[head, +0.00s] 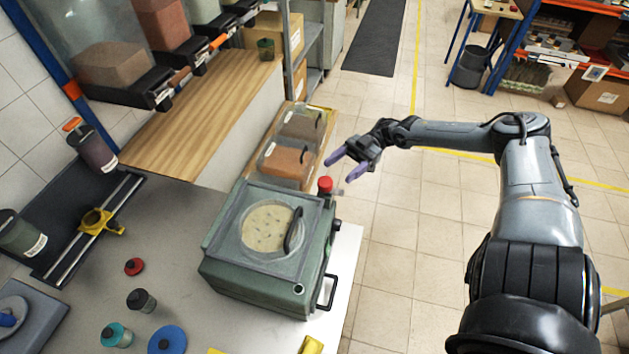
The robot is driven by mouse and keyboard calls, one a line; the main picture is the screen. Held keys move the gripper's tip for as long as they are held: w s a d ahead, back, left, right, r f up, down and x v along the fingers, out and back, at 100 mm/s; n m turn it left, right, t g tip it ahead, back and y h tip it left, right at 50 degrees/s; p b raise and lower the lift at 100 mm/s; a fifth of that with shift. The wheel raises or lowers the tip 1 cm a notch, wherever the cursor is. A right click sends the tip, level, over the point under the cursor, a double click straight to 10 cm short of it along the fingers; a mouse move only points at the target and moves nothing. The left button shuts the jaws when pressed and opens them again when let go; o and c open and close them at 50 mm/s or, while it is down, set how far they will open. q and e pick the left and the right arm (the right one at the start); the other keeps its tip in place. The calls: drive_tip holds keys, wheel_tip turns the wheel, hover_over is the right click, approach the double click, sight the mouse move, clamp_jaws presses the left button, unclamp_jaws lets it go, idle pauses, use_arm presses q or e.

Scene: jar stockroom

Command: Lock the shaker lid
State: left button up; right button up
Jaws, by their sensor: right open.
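The shaker (250,290) is a grey-green box at the right end of the grey bench. Its lid (225,240) lies flat over the top, with a round window onto pale contents and a black curved handle (294,231). A red knob (325,185) stands up at the lid's far right corner. My right gripper (343,167) is open and empty, a little beyond and to the right of the red knob, with its purple fingers pointing left. It looks apart from the knob. My left gripper is out of the picture.
Two clear-lidded bins (283,161) stand just behind the shaker. A wooden shelf (205,110) with hoppers is at the upper left. Several lids and small jars, such as a red lid (134,266), lie on the bench. Open tiled floor (400,240) lies to the right.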

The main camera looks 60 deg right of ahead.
sight(320, 186)
drive_tip(key=x, duration=0.8)
drive_tip(key=shift+a, duration=0.4)
